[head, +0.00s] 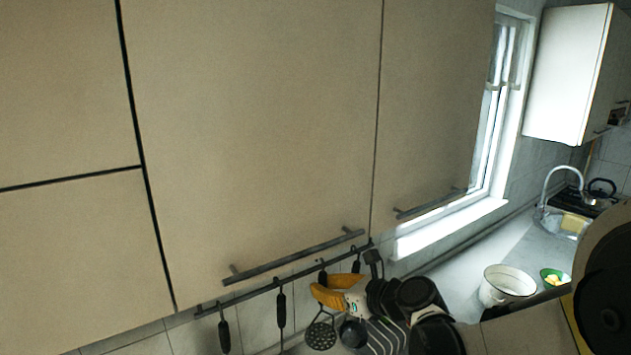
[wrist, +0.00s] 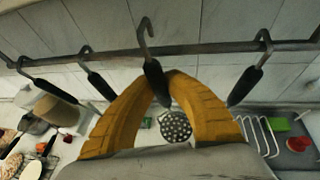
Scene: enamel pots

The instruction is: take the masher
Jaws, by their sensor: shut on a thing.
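The masher has a black handle with a metal hook on top and a round perforated head (wrist: 175,127); the head also shows in the head view (head: 320,336), low in the middle. My gripper (wrist: 166,76) has yellow fingers, which are closed around the masher's handle just below the hook. In the head view my gripper (head: 328,292) is in front of the wall rail. The hook reaches above the rail (wrist: 215,48) in the wrist view; whether it still rests on the rail I cannot tell.
Other black-handled utensils hang close on both sides, one at left (wrist: 98,82) and one at right (wrist: 246,84). Cupboards (head: 250,130) stand above the rail. A white pot (head: 507,287) and a green bowl (head: 553,277) stand on the counter at right.

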